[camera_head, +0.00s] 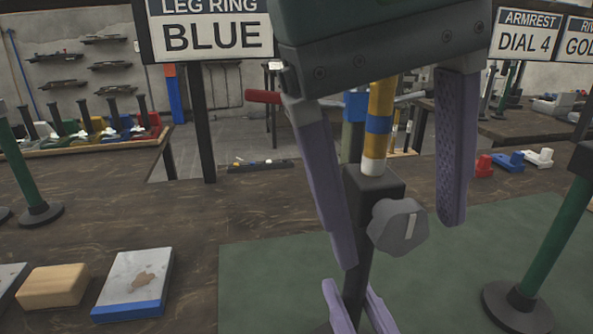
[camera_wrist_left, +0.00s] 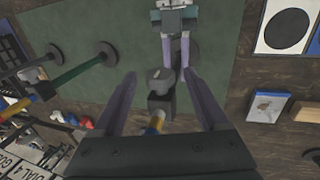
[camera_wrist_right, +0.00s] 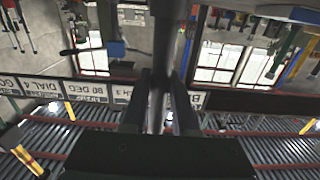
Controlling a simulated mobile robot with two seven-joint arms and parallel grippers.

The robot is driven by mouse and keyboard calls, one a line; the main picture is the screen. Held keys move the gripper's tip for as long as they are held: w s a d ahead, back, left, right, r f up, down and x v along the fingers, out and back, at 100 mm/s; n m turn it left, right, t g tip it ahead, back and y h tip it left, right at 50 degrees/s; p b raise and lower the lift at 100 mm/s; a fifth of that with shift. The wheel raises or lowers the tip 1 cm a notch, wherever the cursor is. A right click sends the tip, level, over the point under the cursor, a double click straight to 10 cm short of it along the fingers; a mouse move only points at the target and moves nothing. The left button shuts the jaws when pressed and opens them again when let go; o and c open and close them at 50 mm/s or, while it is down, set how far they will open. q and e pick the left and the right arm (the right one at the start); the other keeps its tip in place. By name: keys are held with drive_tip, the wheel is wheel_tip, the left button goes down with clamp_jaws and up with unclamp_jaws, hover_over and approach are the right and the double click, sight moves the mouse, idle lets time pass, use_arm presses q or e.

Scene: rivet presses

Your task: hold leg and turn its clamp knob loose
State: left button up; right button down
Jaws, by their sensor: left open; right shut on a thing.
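The leg has a dark lower post (camera_head: 356,275) and a yellow upper tube (camera_head: 380,105) with blue and white bands. A black clamp collar (camera_head: 374,183) joins them, with a grey clamp knob (camera_head: 398,228) on its side. My left gripper (camera_head: 398,243) is open, its fingers apart on either side of the collar and knob. In the left wrist view the knob (camera_wrist_left: 160,79) lies between the fingertips. My right gripper (camera_head: 358,304) is shut on the post below the clamp. The right wrist view shows the post (camera_wrist_right: 167,40) between its fingers.
A green mat (camera_head: 260,280) lies under the leg. A green post on a round base (camera_head: 517,306) stands to the right. A wooden block (camera_head: 54,285) and a blue-edged plate (camera_head: 136,285) lie at left. A sign (camera_head: 210,30) reads LEG RING BLUE.

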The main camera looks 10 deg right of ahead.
use_arm(q)
clamp_jaws()
idle(0.6)
